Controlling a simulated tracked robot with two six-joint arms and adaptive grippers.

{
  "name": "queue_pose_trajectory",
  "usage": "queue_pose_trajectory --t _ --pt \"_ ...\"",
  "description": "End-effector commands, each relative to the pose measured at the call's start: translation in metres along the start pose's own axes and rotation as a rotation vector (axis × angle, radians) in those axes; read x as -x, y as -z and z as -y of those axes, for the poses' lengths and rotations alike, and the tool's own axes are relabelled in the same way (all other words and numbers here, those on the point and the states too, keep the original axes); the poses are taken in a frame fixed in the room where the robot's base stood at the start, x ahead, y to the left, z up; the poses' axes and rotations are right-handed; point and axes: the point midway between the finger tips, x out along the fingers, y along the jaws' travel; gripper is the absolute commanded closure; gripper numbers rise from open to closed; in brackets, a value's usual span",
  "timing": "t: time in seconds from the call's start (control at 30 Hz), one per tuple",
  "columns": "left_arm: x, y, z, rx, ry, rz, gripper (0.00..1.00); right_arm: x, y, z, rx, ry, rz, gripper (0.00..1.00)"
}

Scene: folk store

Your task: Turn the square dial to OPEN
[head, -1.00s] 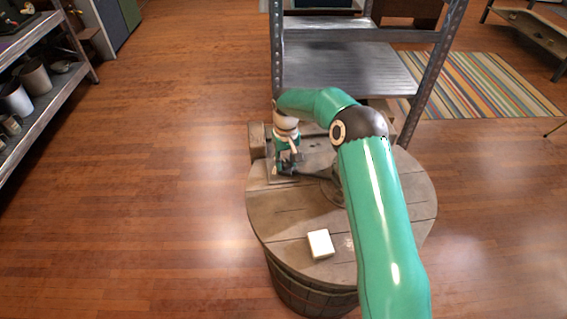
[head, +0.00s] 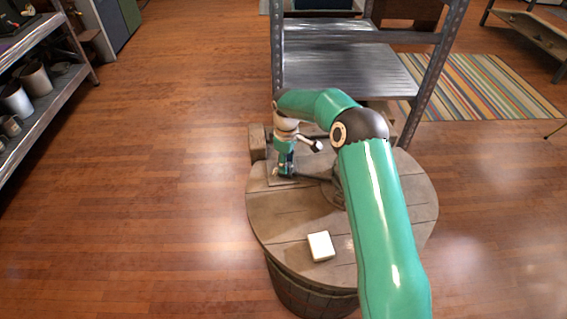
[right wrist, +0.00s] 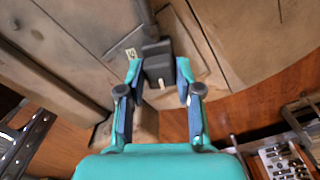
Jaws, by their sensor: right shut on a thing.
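The square dial (right wrist: 157,62) is a dark block with a small light mark on its near edge. It sits on a square plate with a small pale label (right wrist: 130,53) at its upper left; the writing is too small to read. My right gripper (right wrist: 159,70) has its fingers on both sides of the dial, shut on it. In the head view my right gripper (head: 285,172) points down at the far left part of the barrel top and hides the dial. My left gripper is not in view.
The round wooden barrel top (head: 285,215) carries a white block (head: 320,245) near its front edge. A metal shelf rack (head: 350,70) stands right behind the barrel. Another shelf (head: 50,100) with pots is at far left. The floor left of the barrel is clear.

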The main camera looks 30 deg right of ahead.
Motion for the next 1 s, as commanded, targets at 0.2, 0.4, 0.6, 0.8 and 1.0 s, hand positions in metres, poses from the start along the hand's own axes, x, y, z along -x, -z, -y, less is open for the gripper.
queue_pose_trajectory --t 0.2,0.4,0.6,0.8,1.0 --pt "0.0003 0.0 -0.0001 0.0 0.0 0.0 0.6 0.0046 0.0054 -0.0023 0.03 -0.013 -0.018 1.0" --pt "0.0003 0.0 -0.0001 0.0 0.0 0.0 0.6 0.0047 0.0053 -0.0025 0.032 -0.013 -0.018 1.0" --pt "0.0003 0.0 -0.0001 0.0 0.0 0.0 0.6 0.0046 0.0052 -0.0026 0.032 -0.013 -0.018 0.57" --pt "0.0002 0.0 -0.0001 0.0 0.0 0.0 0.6 0.0026 0.0031 -0.0019 0.031 -0.009 -0.012 0.4" --pt "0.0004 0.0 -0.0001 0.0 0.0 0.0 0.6 0.0019 0.002 -0.0014 0.031 -0.006 -0.008 0.4"
